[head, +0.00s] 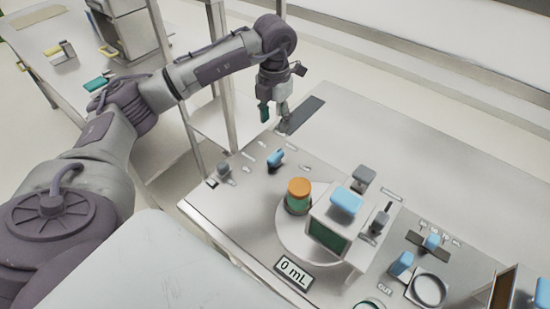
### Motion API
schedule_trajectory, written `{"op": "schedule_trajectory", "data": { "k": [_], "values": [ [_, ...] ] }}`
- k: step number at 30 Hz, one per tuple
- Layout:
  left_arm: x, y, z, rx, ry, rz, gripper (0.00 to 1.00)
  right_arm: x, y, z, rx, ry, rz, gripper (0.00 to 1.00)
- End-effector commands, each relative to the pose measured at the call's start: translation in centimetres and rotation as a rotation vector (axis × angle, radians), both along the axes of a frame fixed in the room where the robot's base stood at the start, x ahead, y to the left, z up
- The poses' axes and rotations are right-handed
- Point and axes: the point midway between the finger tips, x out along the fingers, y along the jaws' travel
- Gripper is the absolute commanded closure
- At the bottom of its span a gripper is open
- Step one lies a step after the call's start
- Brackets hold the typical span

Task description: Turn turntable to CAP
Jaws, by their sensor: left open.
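My left gripper (275,114) hangs at the top centre of the head view, fingers pointing down. It is open and empty, above the back left edge of the workstation panel. A round pale turntable (287,238) is set in the panel, partly hidden under a white housing. A green jar with an orange cap (299,188) stands upright on the turntable's left part. A blue knob (275,158) sits on the panel between my gripper and the jar, apart from both. Small labels lie around it, too small to read. My right gripper is out of view.
The white housing (328,236) with a blue block (346,201) on top stands right of the jar. A display (294,273) reads "0 mL". More blue knobs (402,263) and a ring (429,290) lie at right. A metal post (221,75) rises left of my gripper.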

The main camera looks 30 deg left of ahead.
Motion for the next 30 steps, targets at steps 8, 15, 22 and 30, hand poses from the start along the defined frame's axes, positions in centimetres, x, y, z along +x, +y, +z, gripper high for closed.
{"op": "schedule_trajectory", "data": {
  "k": [8, 15, 22, 30],
  "values": [
    [-0.2, 0.0, -4.8, 0.0, 0.008, 0.0, 0.5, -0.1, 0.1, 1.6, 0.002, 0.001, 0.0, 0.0],
    [-0.2, -0.1, -9.7, -0.002, 0.006, -0.001, 0.5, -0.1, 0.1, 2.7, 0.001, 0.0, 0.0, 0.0],
    [-0.1, -0.1, -12.5, -0.002, 0.002, -0.002, 0.5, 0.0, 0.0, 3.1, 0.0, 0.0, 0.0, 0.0],
    [-0.1, -0.1, -13.1, -0.002, 0.002, -0.001, 0.5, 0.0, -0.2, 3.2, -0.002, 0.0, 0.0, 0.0]
  ]
}}
